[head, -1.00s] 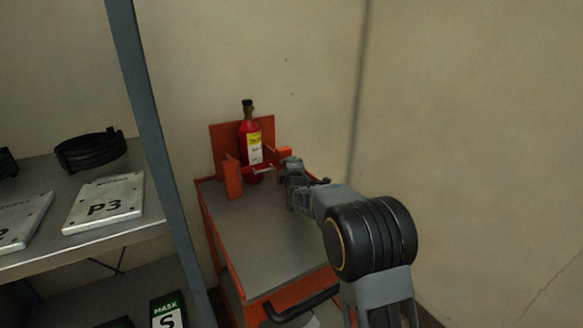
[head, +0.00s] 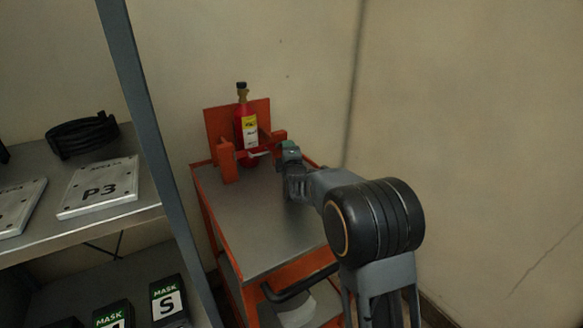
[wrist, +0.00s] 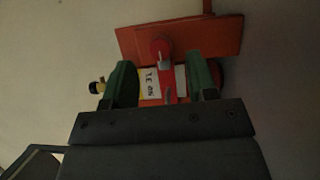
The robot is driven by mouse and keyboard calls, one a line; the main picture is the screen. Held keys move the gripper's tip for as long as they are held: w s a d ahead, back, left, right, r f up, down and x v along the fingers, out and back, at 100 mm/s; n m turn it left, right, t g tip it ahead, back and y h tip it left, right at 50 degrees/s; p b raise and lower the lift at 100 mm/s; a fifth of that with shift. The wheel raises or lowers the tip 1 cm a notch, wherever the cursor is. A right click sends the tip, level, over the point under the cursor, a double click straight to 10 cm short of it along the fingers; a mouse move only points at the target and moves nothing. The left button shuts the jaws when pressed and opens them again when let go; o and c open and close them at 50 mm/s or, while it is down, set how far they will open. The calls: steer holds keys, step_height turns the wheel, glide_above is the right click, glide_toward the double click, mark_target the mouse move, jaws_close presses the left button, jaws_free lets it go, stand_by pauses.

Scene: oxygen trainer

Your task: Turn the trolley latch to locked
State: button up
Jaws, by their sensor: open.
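The orange trolley (head: 262,252) with a grey top stands against the wall in the head view. A red bottle (head: 241,139) with a yellow and white label stands upright in its orange bracket (head: 226,160). A thin pale bar (head: 259,154), seemingly the latch, crosses in front of the bottle. My gripper (head: 286,152) is at the bracket's right side. In the wrist view my gripper (wrist: 163,78) is open, its green fingers apart. A round red part with a small grey lever (wrist: 163,58) shows between them, with the bottle's label behind. Contact cannot be told.
A shelf (head: 125,212) with a P3 plate (head: 98,187) and a coiled black hose (head: 82,136) stands at left, behind a grey upright (head: 150,120). Mask boxes (head: 169,302) sit below. The trolley top (head: 240,215) is clear in front of the bracket.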

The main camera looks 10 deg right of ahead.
steer(key=s, duration=0.7)
steer(key=s+a, duration=0.1)
steer(key=s, duration=0.3)
steer(key=shift+s+f, duration=0.1)
steer(key=shift+f, duration=0.1)
